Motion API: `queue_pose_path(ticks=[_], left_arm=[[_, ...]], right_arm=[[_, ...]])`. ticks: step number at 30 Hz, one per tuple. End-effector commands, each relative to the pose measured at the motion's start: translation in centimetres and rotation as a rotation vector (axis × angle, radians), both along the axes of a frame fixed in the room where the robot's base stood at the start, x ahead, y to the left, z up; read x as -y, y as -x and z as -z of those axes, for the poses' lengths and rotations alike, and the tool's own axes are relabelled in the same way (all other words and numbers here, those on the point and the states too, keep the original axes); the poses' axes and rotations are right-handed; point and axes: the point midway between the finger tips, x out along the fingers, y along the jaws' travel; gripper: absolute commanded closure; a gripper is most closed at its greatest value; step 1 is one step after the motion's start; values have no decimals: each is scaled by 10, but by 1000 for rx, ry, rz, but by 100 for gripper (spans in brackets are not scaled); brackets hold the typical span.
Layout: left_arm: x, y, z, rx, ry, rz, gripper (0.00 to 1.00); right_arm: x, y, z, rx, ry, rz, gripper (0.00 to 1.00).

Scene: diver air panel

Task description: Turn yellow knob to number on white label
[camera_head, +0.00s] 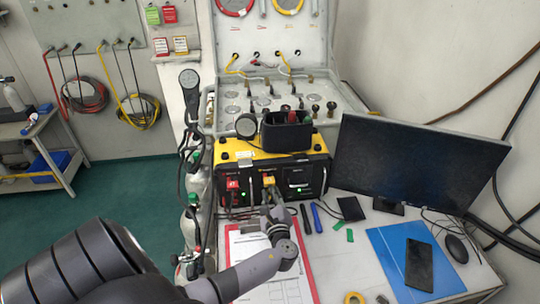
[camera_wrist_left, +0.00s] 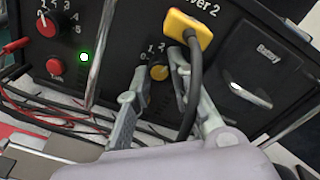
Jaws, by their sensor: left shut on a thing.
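The yellow knob (camera_wrist_left: 159,72) is on the black front panel (camera_wrist_left: 120,35) under the lettering ending "ver 2". White digits, including 0, 1 and 2, are printed around it; the rest are hidden or too small. My left gripper (camera_wrist_left: 157,66) has one finger on each side of the knob and is shut on it. In the head view my left gripper (camera_head: 272,196) reaches the middle of the yellow-and-black unit (camera_head: 222,157) and hides the knob. A small white label (camera_head: 244,154) lies on the unit's top; its number is unreadable. My right gripper is not in view.
A yellow plug (camera_wrist_left: 188,30) with a dark cable hangs just above and right of the knob, close to a finger. A red knob (camera_wrist_left: 47,25) is at left, a battery latch (camera_wrist_left: 250,95) at right. A monitor (camera_head: 415,165) stands right of the unit.

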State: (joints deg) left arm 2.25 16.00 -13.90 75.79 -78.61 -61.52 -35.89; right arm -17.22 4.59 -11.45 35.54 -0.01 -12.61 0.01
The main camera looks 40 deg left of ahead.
Motion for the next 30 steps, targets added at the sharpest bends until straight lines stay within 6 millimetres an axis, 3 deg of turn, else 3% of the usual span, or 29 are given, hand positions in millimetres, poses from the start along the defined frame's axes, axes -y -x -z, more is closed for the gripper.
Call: queue_pose_path(ticks=[3, 4, 8, 20, 30], left_arm=[[1, 1, 2, -3, 3, 1, 100], [1, 1, 2, -3, 3, 1, 80], [1, 1, 2, -3, 3, 1, 72], [8, 6, 1, -1, 3, 2, 72], [62, 48, -2, -2, 6, 1, 72]], right_arm=[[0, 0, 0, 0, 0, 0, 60], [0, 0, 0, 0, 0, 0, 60], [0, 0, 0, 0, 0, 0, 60], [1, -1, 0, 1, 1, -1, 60], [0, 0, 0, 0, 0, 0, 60]])
